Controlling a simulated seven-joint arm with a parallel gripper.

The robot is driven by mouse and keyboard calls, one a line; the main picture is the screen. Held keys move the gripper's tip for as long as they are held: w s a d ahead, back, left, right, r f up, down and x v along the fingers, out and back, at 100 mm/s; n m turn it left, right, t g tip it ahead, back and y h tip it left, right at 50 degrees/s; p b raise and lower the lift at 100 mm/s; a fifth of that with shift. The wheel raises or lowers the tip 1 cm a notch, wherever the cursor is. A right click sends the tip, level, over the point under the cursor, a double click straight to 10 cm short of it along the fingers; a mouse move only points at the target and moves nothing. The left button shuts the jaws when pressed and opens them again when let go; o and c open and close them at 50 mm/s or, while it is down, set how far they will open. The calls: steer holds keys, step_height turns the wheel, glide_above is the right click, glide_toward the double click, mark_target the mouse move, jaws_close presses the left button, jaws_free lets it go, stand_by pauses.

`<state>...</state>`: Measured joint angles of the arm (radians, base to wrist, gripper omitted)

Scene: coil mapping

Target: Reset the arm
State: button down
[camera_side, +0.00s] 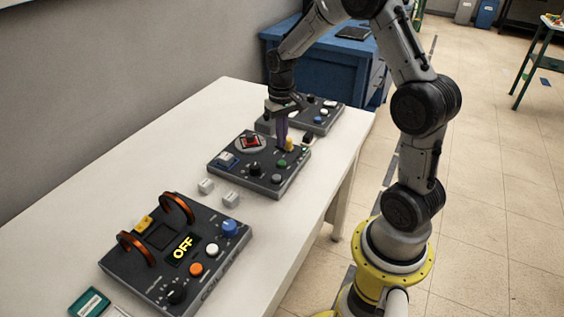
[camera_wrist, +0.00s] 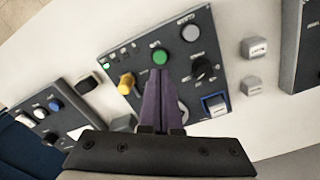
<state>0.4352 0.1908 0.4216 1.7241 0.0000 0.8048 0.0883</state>
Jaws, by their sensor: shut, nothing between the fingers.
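My gripper (camera_side: 282,133) is shut and empty, with its purple fingers pointing down over the far part of the middle control box (camera_side: 270,183). In the wrist view, the closed fingertips (camera_wrist: 159,80) lie just below the green button (camera_wrist: 160,57) in the picture. I cannot tell whether they touch the panel. A red button (camera_side: 251,141) shows in the side view. The fingers hide part of the panel in the wrist view.
A near box (camera_side: 150,277) has orange coils and a display reading OFF. A far box (camera_side: 325,126) stands behind the middle one. Two small light blocks (camera_side: 206,186) (camera_side: 231,198) lie between boxes. The white table (camera_side: 215,105) is bare along its left side.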

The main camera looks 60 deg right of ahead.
steer(key=s+a+r+n+t, duration=0.2)
steer(key=a+r, duration=0.3)
steer(key=r, duration=0.3)
steer(key=s+a+r+n+t, duration=0.1)
steer(key=s+a+r+t, duration=0.1)
steer(key=a+r, duration=0.5)
steer(key=s+a+n, duration=0.1)
steer(key=s+a, duration=0.1)
steer(key=s, duration=0.5)
steer(key=s+a+n+t, duration=0.1)
steer(key=s+a+n, duration=0.1)
steer(key=s, duration=0.6)
steer(key=shift+s+a+r+t, duration=0.15)
steer(key=shift+a+r+t, duration=0.15)
